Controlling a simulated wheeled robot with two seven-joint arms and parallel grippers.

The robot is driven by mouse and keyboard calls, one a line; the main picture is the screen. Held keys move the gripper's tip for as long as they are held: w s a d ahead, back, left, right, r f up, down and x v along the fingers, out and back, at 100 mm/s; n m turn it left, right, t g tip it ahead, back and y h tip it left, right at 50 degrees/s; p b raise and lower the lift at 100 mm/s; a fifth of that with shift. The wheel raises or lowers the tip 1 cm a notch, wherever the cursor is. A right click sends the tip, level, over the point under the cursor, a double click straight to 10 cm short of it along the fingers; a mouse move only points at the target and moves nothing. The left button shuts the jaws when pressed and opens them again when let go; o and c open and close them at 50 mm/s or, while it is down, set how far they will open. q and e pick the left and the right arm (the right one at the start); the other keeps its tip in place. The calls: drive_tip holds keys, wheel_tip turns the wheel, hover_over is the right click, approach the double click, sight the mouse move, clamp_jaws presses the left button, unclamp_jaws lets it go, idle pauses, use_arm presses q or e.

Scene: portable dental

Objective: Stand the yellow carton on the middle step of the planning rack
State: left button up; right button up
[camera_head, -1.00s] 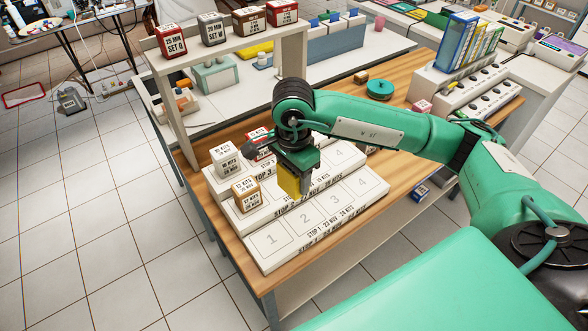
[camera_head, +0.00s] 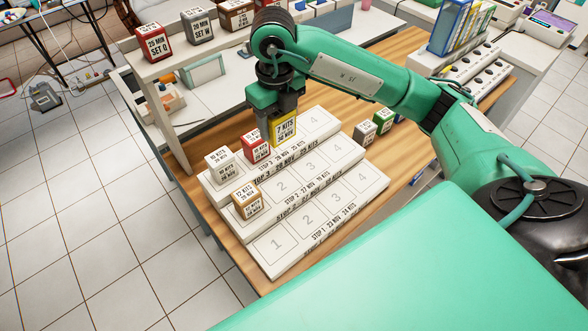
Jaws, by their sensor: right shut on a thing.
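The yellow carton (camera_head: 284,130), marked "7 KITS", is upright in my right gripper (camera_head: 277,112), whose fingers are shut on its upper part. In the head view it appears at the top step's third place, just right of the red carton; I cannot tell whether its base touches the step. The white planning rack (camera_head: 322,209) has three numbered steps. Its middle step (camera_head: 312,176) holds an orange-brown carton (camera_head: 246,201) at the left end, and its places 2, 3 and 4 are bare. My left gripper is not in view.
On the top step stand a white carton (camera_head: 219,166) and a red carton (camera_head: 255,148). The front step (camera_head: 332,217) is empty. A grey carton (camera_head: 365,132) and a green carton (camera_head: 383,120) stand on the wooden table right of the rack. A shelf with several cartons is behind.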

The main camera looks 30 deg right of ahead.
wheel_tip(320, 180, down, 16)
drive_tip(key=shift+r+p, duration=0.1)
drive_tip(key=shift+p, duration=1.15)
wheel_tip(320, 180, down, 4)
drive_tip(key=shift+s+r+p, duration=0.1)
drive_tip(key=shift+p, duration=0.4)
drive_tip(key=shift+f, duration=0.35)
drive_tip(key=o, duration=1)
drive_tip(key=shift+r, duration=0.1)
